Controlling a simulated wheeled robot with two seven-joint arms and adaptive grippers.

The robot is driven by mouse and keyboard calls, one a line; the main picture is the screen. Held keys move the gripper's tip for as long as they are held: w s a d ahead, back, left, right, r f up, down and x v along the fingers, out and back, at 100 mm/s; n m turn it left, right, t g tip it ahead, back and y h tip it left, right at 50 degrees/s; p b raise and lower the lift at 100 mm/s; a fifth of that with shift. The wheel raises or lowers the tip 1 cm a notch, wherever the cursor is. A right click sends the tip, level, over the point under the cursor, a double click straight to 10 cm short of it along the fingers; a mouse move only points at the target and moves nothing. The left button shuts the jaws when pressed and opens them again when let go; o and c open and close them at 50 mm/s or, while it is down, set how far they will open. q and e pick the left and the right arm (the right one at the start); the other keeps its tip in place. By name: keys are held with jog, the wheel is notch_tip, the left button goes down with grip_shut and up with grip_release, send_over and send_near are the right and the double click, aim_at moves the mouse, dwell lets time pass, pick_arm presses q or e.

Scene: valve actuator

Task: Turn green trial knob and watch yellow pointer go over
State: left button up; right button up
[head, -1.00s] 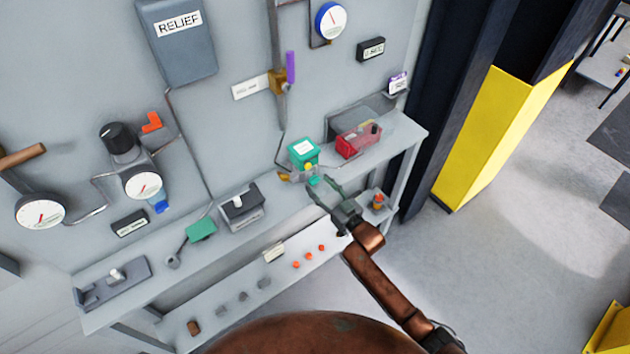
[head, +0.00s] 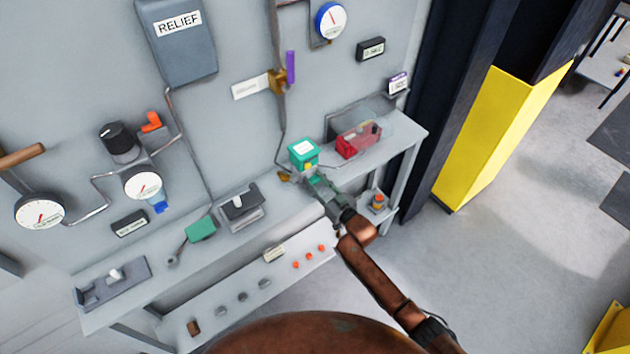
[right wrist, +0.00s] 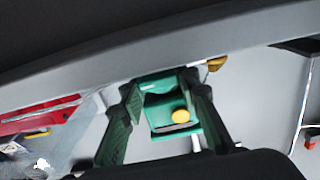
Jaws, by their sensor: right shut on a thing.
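A green actuator box (head: 303,150) with a white label stands on the shelf against the wall. A small yellow piece (head: 308,167), seemingly the pointer, shows at its lower front. My right gripper (head: 316,186) is at the front of the box, shut on the green knob, which its fingers mostly hide in the head view. In the right wrist view the green-padded fingers of my right gripper (right wrist: 163,118) stand either side of green parts, with the round yellow piece (right wrist: 181,116) between them. I cannot separate knob from box clearly there. My left gripper is not in view.
A red box (head: 352,144) with a clear cover stands right of the green box. A grey switch box (head: 241,210) and a green-handled tool (head: 201,229) lie to the left on the shelf. A brass valve with a purple handle (head: 290,67) is above.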

jog(key=c, duration=0.4)
jog(key=shift+o, duration=0.2)
jog(key=shift+n, duration=0.3)
jog(key=shift+f+n, duration=0.1)
jog(key=shift+n, duration=1.1)
jog(key=shift+s+a+n+b, duration=0.15)
jog(key=shift+n+b, duration=0.15)
jog(key=shift+n, duration=1.6)
jog(key=o, duration=1.2)
